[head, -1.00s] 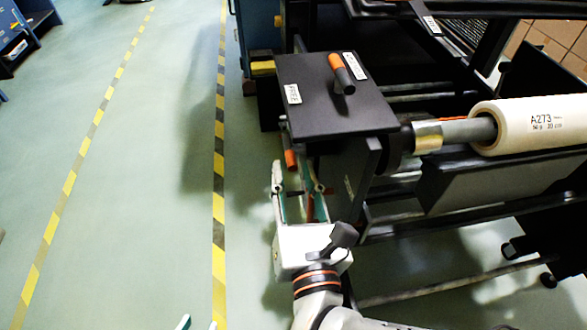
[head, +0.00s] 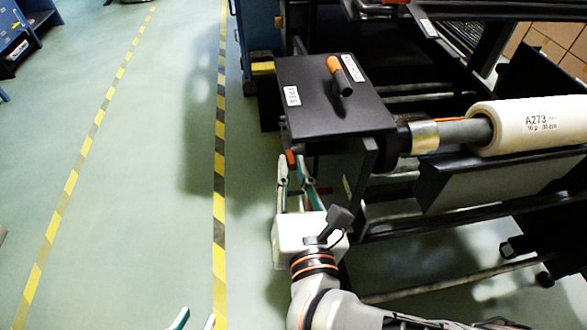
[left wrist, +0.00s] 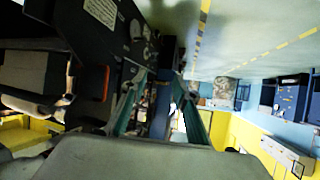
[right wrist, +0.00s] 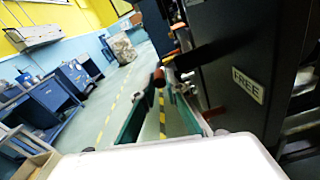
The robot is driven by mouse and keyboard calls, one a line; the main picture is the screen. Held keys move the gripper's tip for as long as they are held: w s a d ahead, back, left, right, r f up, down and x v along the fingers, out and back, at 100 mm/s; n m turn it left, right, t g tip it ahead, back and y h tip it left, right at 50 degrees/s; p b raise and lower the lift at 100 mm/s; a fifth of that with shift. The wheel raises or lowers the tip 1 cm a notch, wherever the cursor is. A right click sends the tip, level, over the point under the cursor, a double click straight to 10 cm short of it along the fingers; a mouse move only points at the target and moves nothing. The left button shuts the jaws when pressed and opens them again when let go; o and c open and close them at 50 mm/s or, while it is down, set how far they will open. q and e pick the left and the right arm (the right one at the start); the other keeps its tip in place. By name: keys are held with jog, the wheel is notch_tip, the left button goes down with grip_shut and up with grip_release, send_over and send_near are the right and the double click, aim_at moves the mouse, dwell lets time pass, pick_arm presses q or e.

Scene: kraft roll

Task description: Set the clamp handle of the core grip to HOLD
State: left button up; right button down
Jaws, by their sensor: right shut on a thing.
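The core grip's black box (head: 325,110) stands at the near end of the roll shaft. A dark handle with an orange-red end (head: 291,157) sticks out at its left side; the end also shows in the right wrist view (right wrist: 158,77). My right gripper (head: 294,165) is shut on that handle end, its fingertips on either side. A FREE label (right wrist: 248,85) is on the dark panel beside it in the right wrist view. No HOLD label is readable. My left gripper (head: 195,318) is open and empty at the bottom edge of the head view, over the floor.
A second orange-and-black lever (head: 340,76) stands on the box top between two small labels. A white roll marked A273 (head: 530,127) sits on the shaft (head: 462,132) to the right. Dark frame bars lie below. The floor to the left is clear, with striped tape (head: 219,200).

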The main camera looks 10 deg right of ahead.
aim_at(290, 151)
jog(key=shift+r+p, duration=0.45)
jog(key=shift+r, duration=0.2)
jog(key=shift+w+r+g+p, duration=0.1)
jog(key=shift+r+g+p, duration=0.5)
jog(key=shift+g+p, duration=0.4)
jog(key=shift+r+p, duration=0.15)
jog(key=shift+p, duration=0.5)
jog(key=shift+w+r+g+p, duration=0.15)
jog(key=shift+r+g+p, duration=0.05)
jog(key=shift+g+p, duration=0.85)
jog(key=shift+w+g+p, duration=0.1)
jog(key=shift+g+p, duration=0.65)
jog(key=shift+p, duration=0.4)
jog(key=shift+w+g+p, duration=0.1)
jog(key=shift+g+p, duration=0.2)
jog(key=shift+p, duration=0.05)
pick_arm(q)
jog(key=s+a+f+g+y, duration=0.1)
jog(key=s+a+f, duration=0.1)
jog(key=a, duration=0.3)
jog(key=shift+s+a+m+y, duration=0.25)
jog(key=shift+s+m+y, duration=0.05)
jog(key=shift+s, duration=0.25)
pick_arm(e)
jog(key=shift+f, duration=0.25)
pick_arm(q)
jog(key=shift+f, duration=0.1)
